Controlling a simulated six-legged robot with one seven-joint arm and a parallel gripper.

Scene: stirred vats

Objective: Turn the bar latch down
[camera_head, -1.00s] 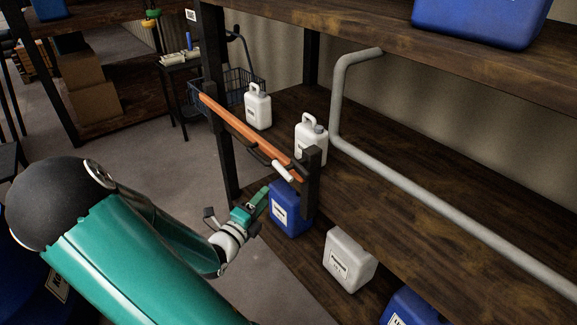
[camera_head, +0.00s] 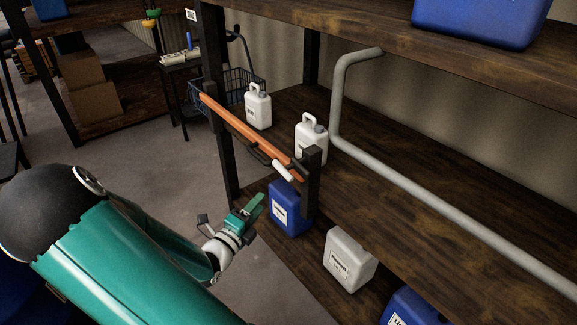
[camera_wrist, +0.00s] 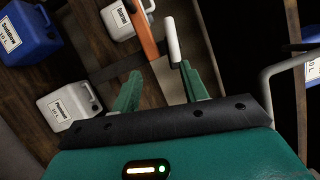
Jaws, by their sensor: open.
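The bar latch is an orange bar (camera_head: 245,130) slanting across the front of a wooden shelf bay between two dark posts. A short white grip (camera_head: 283,170) sits near its right end, by the right post. My gripper (camera_head: 256,206) is open and empty, below and left of the white grip, apart from it in the head view. In the wrist view, my gripper's green fingers (camera_wrist: 160,85) are spread. The orange bar (camera_wrist: 143,30) and the white grip (camera_wrist: 172,38) show above them, the grip's lower end beside the right fingertip; contact cannot be told.
White jugs (camera_head: 258,108) stand on the shelf behind the bar. A blue canister (camera_head: 291,210) and a white canister (camera_head: 349,262) stand on the lower shelf near my gripper. A grey pipe (camera_head: 430,195) runs along the shelf on the right. Open floor (camera_head: 165,170) lies left of the shelf.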

